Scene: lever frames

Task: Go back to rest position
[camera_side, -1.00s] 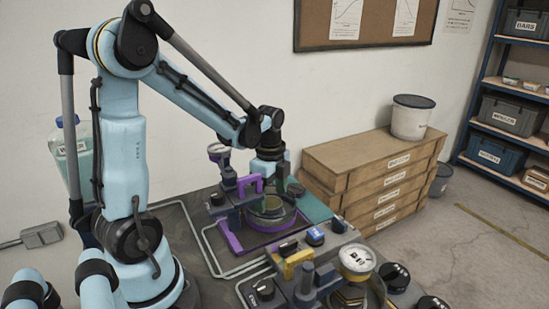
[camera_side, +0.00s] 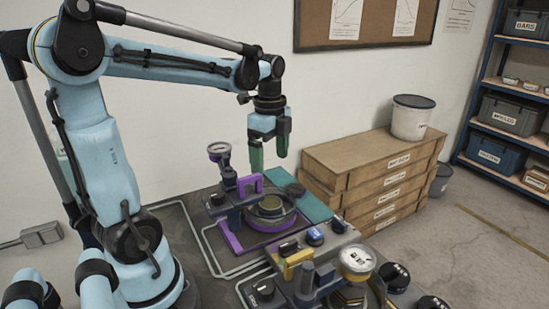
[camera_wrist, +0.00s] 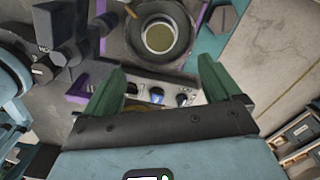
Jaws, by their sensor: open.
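My gripper (camera_side: 269,155) hangs in the air above the purple-framed lever station (camera_side: 250,240), pointing down. Its two green fingers are apart with nothing between them. In the wrist view my gripper (camera_wrist: 160,85) also shows open and empty, with the station's round cup (camera_wrist: 158,36) beyond the fingertips. The purple lever handle (camera_side: 249,183) stands at the station, below and left of the fingers, clear of them.
A second station with a yellow handle (camera_side: 298,260) and a gauge (camera_side: 356,260) stands in front. Wooden drawers (camera_side: 370,170) carrying a white bucket (camera_side: 411,118) are to the right. A shelf (camera_side: 505,100) stands far right. The air around my gripper is clear.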

